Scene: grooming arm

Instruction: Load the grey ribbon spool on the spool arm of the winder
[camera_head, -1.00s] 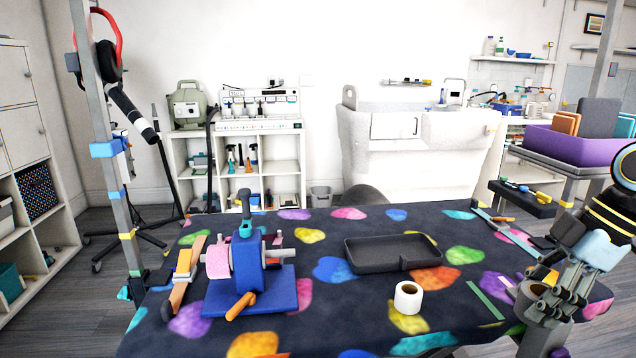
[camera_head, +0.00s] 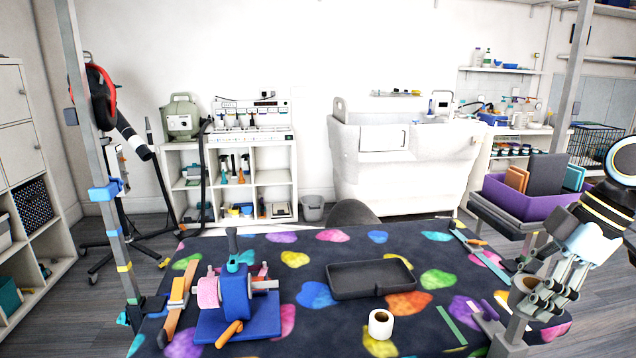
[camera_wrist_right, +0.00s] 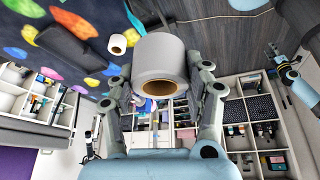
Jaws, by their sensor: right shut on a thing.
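The grey ribbon spool (camera_head: 527,284), a roll with a brown core, is in my right gripper (camera_head: 545,297) at the table's right side. In the right wrist view, the spool (camera_wrist_right: 160,62) sits between the spread fingers of the gripper (camera_wrist_right: 163,92), its core opening visible. The blue winder (camera_head: 236,302) stands on its base at the table's left, well apart from the spool.
A white roll (camera_head: 381,323) stands near the table's front middle, before a black tray (camera_head: 333,283). An orange strip (camera_head: 178,305) lies left of the winder. A grey post (camera_head: 103,160) rises at the left edge. A purple bin (camera_head: 521,203) stands behind at right.

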